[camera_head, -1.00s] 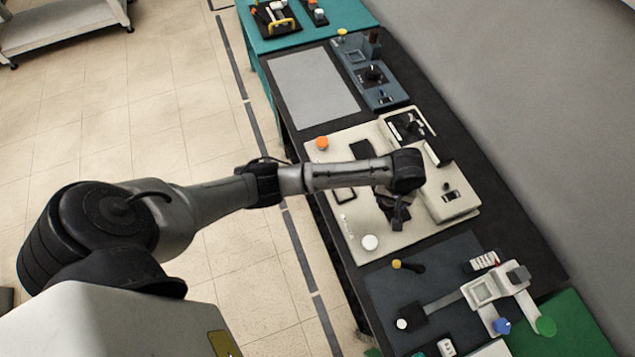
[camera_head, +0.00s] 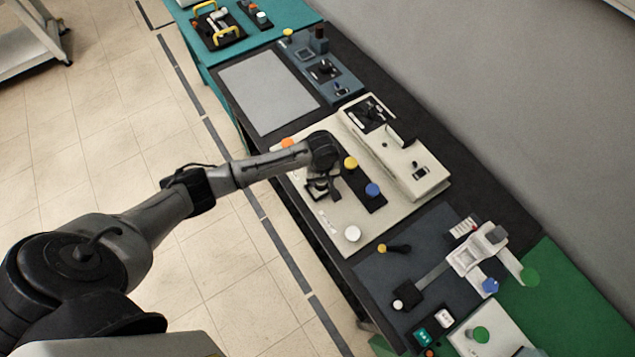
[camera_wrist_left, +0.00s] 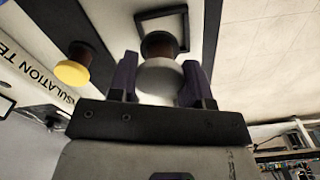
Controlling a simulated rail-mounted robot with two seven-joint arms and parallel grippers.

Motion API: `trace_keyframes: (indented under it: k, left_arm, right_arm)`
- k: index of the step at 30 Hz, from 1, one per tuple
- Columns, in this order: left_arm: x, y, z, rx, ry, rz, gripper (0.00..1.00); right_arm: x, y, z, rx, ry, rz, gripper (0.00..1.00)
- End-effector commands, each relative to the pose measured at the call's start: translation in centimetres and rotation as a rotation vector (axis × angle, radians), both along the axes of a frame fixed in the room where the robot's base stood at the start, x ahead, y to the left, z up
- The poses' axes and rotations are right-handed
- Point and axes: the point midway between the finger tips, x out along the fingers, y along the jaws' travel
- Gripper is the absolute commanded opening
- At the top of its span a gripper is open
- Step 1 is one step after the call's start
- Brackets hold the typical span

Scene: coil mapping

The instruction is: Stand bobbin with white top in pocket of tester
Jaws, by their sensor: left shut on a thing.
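The bobbin with the white top (camera_wrist_left: 158,77) is between the two fingers of my left gripper (camera_wrist_left: 160,64), which is shut on it. Its brown lower part points at the tester panel. A dark square frame, the pocket (camera_wrist_left: 162,12), lies around or just behind the bobbin's far end; I cannot tell whether they touch. In the head view my left gripper (camera_head: 322,192) is low over the left part of the cream tester (camera_head: 375,222), and the bobbin and most of the pocket are hidden there. My right gripper is not in view.
A dark strip beside the gripper holds a yellow-topped bobbin (camera_head: 350,163) and a blue-topped one (camera_head: 372,190). A white disc (camera_head: 352,233) and an orange knob (camera_head: 288,143) are on the tester. A raised cream housing (camera_head: 415,180) stands on its right side.

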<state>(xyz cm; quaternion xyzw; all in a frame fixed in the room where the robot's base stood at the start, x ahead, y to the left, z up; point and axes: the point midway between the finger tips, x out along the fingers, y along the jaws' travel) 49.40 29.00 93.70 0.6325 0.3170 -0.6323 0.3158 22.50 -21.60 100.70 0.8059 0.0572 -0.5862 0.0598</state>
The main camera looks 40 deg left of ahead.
Motion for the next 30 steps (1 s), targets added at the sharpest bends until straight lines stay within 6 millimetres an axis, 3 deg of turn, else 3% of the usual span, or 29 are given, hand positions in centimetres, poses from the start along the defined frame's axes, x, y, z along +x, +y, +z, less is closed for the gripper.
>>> trace_keyframes:
  k: [8,17,30]
  left_arm:
    - [-0.3,1.2,-1.1,0.001,0.001,-0.001,0.20]
    - [-0.3,1.2,-4.5,0.001,0.000,0.000,0.20]
    - [-0.3,1.2,-4.9,0.001,0.001,0.000,0.20]
  right_arm:
    - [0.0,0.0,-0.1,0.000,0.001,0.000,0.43]
    - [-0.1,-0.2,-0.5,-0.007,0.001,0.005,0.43]
    - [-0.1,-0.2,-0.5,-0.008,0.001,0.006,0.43]
